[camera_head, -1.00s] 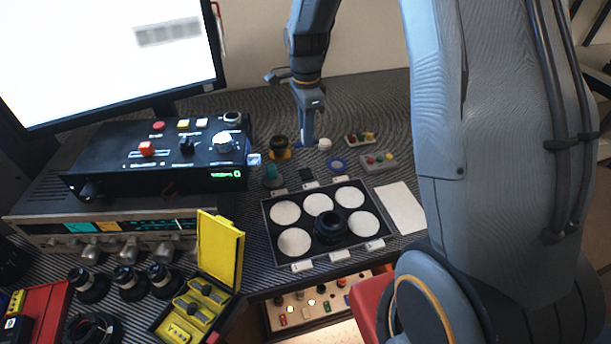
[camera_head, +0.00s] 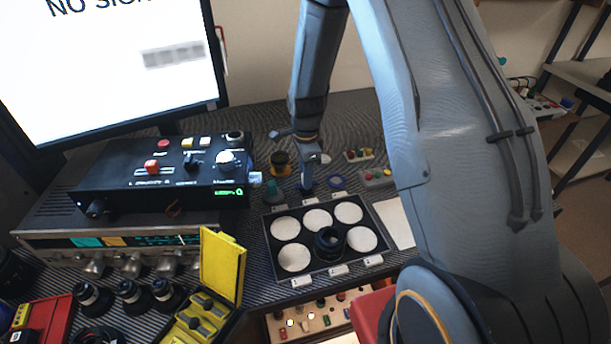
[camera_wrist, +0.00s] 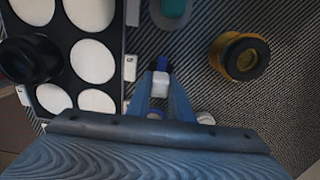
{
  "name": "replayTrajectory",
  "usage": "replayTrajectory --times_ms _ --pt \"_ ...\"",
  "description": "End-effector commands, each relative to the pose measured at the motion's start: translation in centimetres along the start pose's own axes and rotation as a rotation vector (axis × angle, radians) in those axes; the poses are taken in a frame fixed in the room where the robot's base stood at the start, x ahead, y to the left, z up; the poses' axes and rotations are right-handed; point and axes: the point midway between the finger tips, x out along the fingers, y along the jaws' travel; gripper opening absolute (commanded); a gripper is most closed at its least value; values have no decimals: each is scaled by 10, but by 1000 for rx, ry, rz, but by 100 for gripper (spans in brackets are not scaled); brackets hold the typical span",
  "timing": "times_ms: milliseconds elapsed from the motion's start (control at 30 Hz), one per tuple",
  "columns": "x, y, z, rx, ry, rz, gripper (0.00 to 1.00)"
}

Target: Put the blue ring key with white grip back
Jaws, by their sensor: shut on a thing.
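My gripper (camera_head: 306,186) points down at the mat behind the round-pad tray. In the wrist view my gripper (camera_wrist: 160,88) is shut on a small piece with a white grip (camera_wrist: 160,80) and a blue end (camera_wrist: 162,63), which fits the blue ring key. The fingers hide part of it, and I cannot tell whether it touches the mat. In the head view it is hidden behind the fingers. A separate blue ring (camera_head: 337,183) lies on the mat just right of my gripper.
The tray (camera_head: 266,222) with white pads and a black lens part (camera_head: 330,242) lies in front. An amber-and-black jar (camera_head: 281,161) and a teal piece (camera_head: 274,191) stand left. Button boxes (camera_head: 377,177) are right; a black control box (camera_head: 140,180) is far left.

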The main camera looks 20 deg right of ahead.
Motion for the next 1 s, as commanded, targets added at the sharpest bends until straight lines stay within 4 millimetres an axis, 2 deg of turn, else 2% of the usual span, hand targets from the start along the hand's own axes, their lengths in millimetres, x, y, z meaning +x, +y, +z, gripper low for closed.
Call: replayTrajectory --times_ms 567,600,700,1000 --pt "12 0 0 0 0 0 0" --pt "12 0 0 0 0 0 23" --pt "11 0 0 0 0 0 39" --pt "10 0 0 0 0 0 39"
